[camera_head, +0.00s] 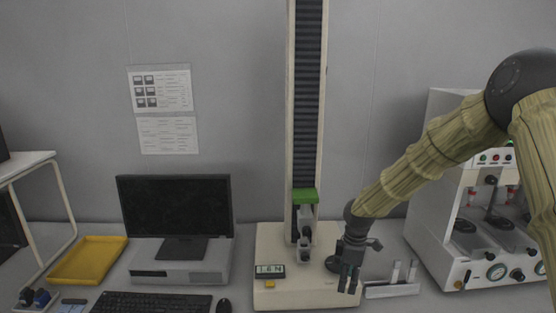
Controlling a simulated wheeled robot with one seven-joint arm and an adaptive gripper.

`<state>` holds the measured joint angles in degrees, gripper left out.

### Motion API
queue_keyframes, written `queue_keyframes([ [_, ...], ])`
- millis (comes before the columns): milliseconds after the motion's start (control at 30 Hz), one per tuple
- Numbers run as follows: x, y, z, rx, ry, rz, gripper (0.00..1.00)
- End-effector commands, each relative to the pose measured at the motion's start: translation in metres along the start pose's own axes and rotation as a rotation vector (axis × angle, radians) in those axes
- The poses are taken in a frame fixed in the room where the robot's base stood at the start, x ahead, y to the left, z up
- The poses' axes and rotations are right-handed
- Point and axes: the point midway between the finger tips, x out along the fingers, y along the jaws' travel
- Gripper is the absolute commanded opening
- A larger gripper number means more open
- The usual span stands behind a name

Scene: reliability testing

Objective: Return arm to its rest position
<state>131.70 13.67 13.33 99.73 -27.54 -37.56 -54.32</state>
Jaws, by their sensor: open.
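My arm, in a yellowish ribbed sleeve, reaches in from the right of the head view. My gripper (348,279) points down at its end, over the front right part of the testing machine's base. It is open, and I see nothing between its fingers. The testing machine (268,243) is a cream base with a tall column (307,90), a green-topped crosshead (305,196) and a small display (270,270). My gripper hides part of the base's right side.
A light metal holder (392,289) with upright posts stands right of my gripper. A white instrument cabinet (430,225) with knobs is behind and below my arm. A monitor (175,205), keyboard (150,303), mouse (224,305) and yellow tray (88,260) are at left.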

Motion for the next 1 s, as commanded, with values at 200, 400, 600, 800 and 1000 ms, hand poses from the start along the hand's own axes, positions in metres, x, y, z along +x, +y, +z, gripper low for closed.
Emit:
queue_keyframes([
  [200,0.056,-0.033,-0.001,0.102,0.032,-0.025,0.55],
  [400,0.136,-0.091,0.002,0.281,0.069,-0.062,0.55],
  [600,0.218,-0.173,0.018,0.539,0.09,-0.092,0.55],
  [800,0.281,-0.266,0.048,0.826,0.077,-0.097,0.55],
  [1000,0.316,-0.359,0.093,1.115,0.033,-0.054,0.55],
])
